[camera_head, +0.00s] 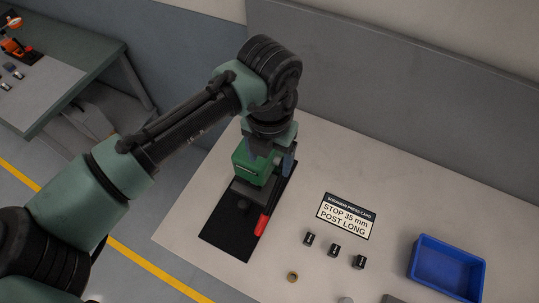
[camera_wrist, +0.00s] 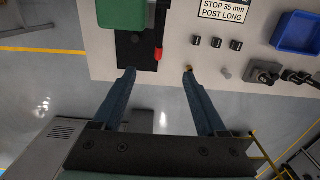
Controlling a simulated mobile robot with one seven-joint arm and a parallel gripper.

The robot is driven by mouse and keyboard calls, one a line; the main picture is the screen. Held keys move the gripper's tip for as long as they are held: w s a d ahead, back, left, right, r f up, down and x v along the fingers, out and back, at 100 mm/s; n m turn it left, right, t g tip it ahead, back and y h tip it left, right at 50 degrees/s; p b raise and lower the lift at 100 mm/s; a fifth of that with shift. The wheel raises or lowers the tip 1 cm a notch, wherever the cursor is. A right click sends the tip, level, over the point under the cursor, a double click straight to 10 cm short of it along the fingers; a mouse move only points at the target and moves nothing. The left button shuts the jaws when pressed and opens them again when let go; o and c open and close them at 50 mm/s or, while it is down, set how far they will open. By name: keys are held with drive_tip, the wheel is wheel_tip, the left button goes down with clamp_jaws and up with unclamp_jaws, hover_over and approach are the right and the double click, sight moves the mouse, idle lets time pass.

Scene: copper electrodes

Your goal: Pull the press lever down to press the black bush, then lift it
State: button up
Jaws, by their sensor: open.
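The green press (camera_head: 252,166) stands on a black base plate (camera_head: 222,238) on the light table; its green body also shows in the wrist view (camera_wrist: 122,14). The red lever handle (camera_head: 262,224) is at the right side of the base and shows in the wrist view (camera_wrist: 158,54). A dark round piece (camera_wrist: 136,38) sits on the plate; I cannot tell if it is a bush. Three small black pieces, one of them a black bush (camera_head: 333,250), stand right of the press. My gripper (camera_wrist: 159,71) is open and empty, above the press in the head view, partly hiding it.
A sign (camera_head: 346,215) reads "STOP 35 mm POST LONG". A blue bin (camera_head: 447,268) stands at the right. A brass ring (camera_head: 292,276) and a grey cylinder (camera_wrist: 226,74) are near the front edge. A grey wall panel (camera_head: 420,110) stands behind the table.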

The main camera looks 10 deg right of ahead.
wheel_tip(320, 180, up, 7)
drive_tip(key=p, duration=0.4)
drive_tip(key=shift+p, duration=0.35)
wheel_tip(320, 180, up, 13)
drive_tip(key=b, duration=0.5)
drive_tip(key=shift+f, duration=0.1)
